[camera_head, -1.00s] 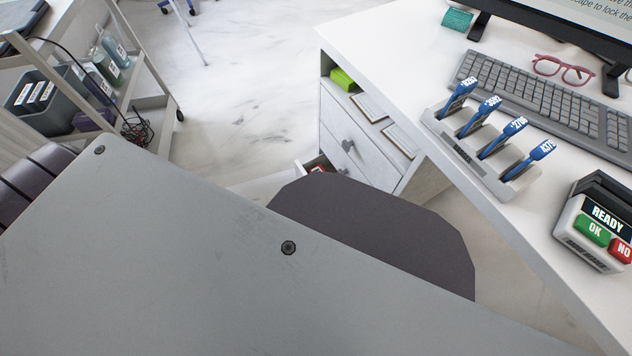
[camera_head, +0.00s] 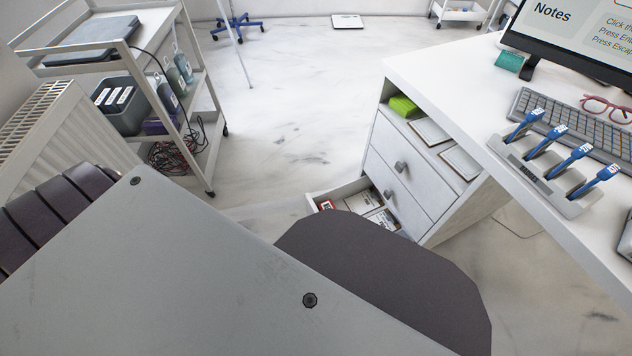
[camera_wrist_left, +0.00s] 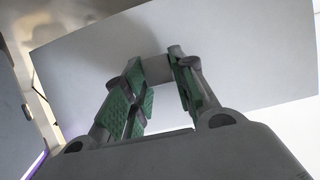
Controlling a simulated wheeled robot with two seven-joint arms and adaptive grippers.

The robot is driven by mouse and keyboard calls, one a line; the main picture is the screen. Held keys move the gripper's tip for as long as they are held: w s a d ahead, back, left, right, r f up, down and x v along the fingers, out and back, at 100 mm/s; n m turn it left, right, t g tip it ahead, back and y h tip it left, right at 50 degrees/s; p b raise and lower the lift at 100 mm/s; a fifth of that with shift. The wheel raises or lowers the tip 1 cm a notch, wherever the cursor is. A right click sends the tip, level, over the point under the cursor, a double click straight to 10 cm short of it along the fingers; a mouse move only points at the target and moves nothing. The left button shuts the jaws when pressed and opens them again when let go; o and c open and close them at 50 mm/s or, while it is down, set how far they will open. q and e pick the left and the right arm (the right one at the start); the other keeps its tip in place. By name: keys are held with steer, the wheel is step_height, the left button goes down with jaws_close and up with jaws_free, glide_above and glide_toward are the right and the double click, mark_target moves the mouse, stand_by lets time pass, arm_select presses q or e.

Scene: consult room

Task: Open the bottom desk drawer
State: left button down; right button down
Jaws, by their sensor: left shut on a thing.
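The bottom desk drawer (camera_head: 341,189) stands open under the white desk, pulled out toward me. Its inside shows a small red item and several cards or boxes. Its front is hidden in the head view behind my own grey body parts. In the left wrist view a broad white panel (camera_wrist_left: 240,55), apparently the drawer front, faces my left gripper (camera_wrist_left: 160,88). Its green-padded fingers are shut on a small grey handle (camera_wrist_left: 155,70) at that panel. My right gripper is in no view.
An open shelf above the drawers holds a green box (camera_head: 404,106) and framed sheets. A trolley (camera_head: 210,120) and radiator (camera_head: 65,130) stand left. Floor between trolley and desk is clear.

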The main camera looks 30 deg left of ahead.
arm_select(q)
steer(key=shift+s+a, duration=0.15)
steer(key=shift+s, duration=0.1)
steer(key=c, duration=1.2)
jaws_free()
steer(key=shift+o, duration=0.2)
steer(key=v, duration=1.2)
